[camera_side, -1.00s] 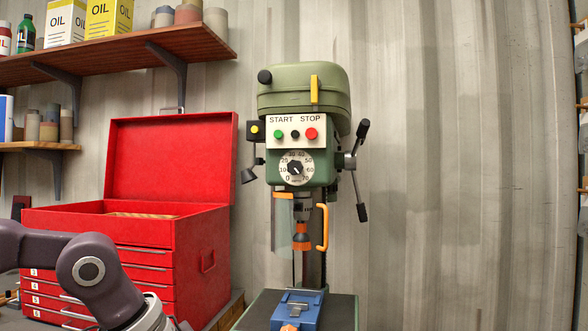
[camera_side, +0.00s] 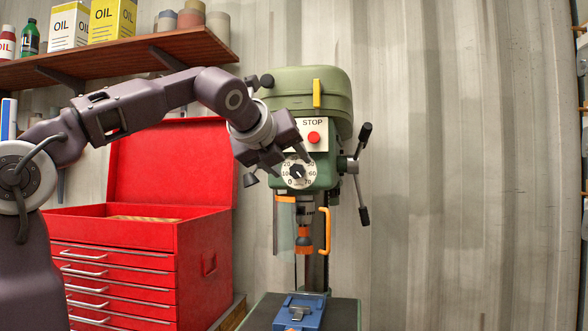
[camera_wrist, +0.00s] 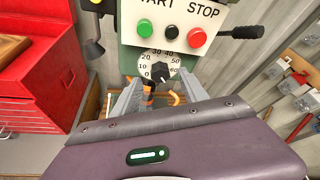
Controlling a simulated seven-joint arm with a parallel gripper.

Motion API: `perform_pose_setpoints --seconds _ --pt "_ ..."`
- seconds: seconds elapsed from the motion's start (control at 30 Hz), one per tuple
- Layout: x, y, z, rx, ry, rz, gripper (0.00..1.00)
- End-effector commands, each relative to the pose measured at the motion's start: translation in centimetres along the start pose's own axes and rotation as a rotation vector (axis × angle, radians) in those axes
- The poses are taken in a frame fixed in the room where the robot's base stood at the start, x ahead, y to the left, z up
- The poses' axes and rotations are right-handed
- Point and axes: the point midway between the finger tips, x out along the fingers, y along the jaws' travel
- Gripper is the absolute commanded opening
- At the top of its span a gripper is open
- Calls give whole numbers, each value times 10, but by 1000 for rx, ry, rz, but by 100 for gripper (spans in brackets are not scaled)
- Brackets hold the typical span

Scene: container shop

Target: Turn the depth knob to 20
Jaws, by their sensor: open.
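The depth knob (camera_side: 297,173) is a small black knob at the centre of a white numbered dial on the green drill press (camera_side: 300,92). Its pale mark seems to point down and right, toward the 70 end, but it is small. My gripper (camera_side: 288,161) is close to the dial, at its upper left in the side view, and hides the dial's top and the START button there. In the wrist view, the knob (camera_wrist: 160,72) shows just beyond and between the tips of my open gripper (camera_wrist: 156,82). The fingers look apart from the knob, with nothing between them.
A red STOP button (camera_side: 314,138) sits just above the dial. A feed handle (camera_side: 360,170) sticks out on the right, and an orange-handled guard (camera_side: 323,230) hangs below. A red tool chest (camera_side: 200,250) stands open at left, under a wooden shelf (camera_side: 140,54).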

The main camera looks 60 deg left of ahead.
Motion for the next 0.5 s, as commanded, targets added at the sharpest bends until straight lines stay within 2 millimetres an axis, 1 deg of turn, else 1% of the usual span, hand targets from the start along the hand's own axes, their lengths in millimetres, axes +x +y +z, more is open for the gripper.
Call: perform_pose_setpoints --seconds 0.03,0.1,0.2,0.3,0.47,0.5 --pt "10 0 -1 0 2 2 51" --pt "22 0 -1 1 3 2 51" --pt "32 0 -1 -2 3 0 51" --pt "35 0 -1 -2 2 -1 51" --pt "35 0 -1 -3 2 -2 51" --pt "35 0 -1 -3 2 -2 48"
